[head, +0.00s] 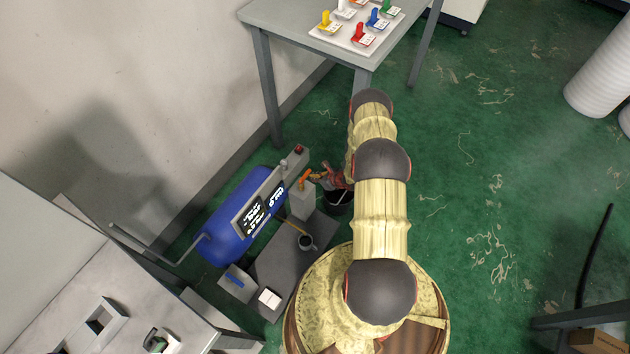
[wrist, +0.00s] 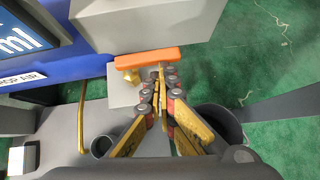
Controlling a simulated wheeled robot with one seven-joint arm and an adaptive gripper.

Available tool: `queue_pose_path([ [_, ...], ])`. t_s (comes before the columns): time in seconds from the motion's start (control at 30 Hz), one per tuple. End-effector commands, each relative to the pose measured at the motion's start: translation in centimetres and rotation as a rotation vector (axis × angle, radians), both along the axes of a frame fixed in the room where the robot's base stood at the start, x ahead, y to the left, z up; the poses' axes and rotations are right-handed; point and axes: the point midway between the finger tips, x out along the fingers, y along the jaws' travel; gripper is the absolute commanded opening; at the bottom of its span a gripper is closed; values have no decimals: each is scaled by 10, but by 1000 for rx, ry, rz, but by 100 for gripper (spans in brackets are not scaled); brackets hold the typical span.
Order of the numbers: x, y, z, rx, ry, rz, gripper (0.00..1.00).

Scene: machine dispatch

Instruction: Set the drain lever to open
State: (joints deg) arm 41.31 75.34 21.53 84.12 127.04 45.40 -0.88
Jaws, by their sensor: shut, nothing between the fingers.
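The drain lever is an orange bar (head: 305,178) by the right end of the blue tank (head: 222,222). In the wrist view the lever (wrist: 148,58) lies almost level across the picture, with a brass-coloured fitting (wrist: 128,76) under its left part. My gripper (wrist: 160,76) is shut and empty, its fingertips just below the lever's right half in the wrist view. I cannot tell whether they touch it. In the head view my gripper (head: 322,176) is right beside the lever, partly hidden by my arm.
A dark bucket (head: 338,200) stands on the floor beside the grey base plate (head: 270,262). A small cup (head: 306,242) sits on the plate. A grey box with a red button (head: 299,149) is behind the lever. A table with coloured levers (head: 285,14) stands at the back.

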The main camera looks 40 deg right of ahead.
Motion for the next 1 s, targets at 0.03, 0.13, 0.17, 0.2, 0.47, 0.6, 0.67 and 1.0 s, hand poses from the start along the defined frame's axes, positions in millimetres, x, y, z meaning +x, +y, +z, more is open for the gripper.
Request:
queue_pose_path([
  [0.03, 4, -1, 2, -3, -6, 3, 0],
  [0.13, 4, -1, 3, -4, -7, 2, 0],
  [0.17, 5, -1, 3, -4, -7, 3, 0],
  [0.2, 5, -1, 3, -4, -8, 3, 0],
  [0.47, 5, -1, 4, -5, -11, 4, 0],
  [0.6, 1, 2, 5, -5, -11, 4, 0],
  [0.67, -2, 4, 5, -4, -10, 5, 0],
  [1.0, -11, 4, 2, -4, -7, 4, 0],
])
